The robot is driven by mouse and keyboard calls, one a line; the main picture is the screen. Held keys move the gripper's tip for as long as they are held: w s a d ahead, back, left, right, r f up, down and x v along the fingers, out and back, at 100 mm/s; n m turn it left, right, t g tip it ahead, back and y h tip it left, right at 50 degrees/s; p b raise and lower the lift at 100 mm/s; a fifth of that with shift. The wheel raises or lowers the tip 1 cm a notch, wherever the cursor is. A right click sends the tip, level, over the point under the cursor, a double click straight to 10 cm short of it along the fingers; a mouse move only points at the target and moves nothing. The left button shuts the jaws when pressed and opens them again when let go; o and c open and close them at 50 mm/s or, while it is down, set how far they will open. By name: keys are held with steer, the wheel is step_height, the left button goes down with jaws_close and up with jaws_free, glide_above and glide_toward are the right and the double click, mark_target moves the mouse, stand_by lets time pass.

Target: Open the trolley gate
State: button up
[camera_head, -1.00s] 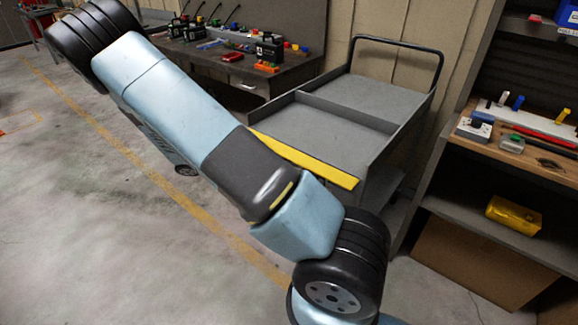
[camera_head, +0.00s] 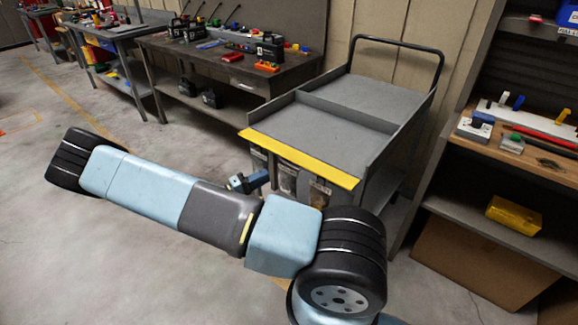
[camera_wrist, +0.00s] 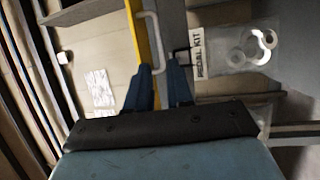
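The trolley (camera_head: 365,110) is a grey cart with a black push handle, against the wall. Its gate has a yellow top edge (camera_head: 300,160), level at the trolley's near end; the gate looks closed. In the wrist view the yellow edge (camera_wrist: 137,35) runs upright, with a pale U-shaped handle (camera_wrist: 157,42) beside it. My gripper (camera_wrist: 160,70) has two blue fingers apart, with the handle's lower end at or between their tips; contact is unclear. In the head view my gripper (camera_head: 248,182) is just in front of the trolley, below the yellow edge, partly hidden by my arm.
A clear bag labelled PEDAL KIT (camera_wrist: 245,45) lies just right of my fingers in the wrist view. A workbench (camera_head: 225,65) with tools stands left of the trolley. A shelf unit (camera_head: 500,150) stands close on the right. The floor (camera_head: 60,240) at left is open.

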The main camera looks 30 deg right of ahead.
mark_target(292, 159)
steer(key=d, duration=0.4)
steer(key=d+r, duration=0.1)
steer(key=d, duration=0.6)
steer(key=shift+s+d+r, duration=0.3)
steer(key=shift+r, duration=0.1)
steer(key=shift+c, duration=0.3)
jaws_close()
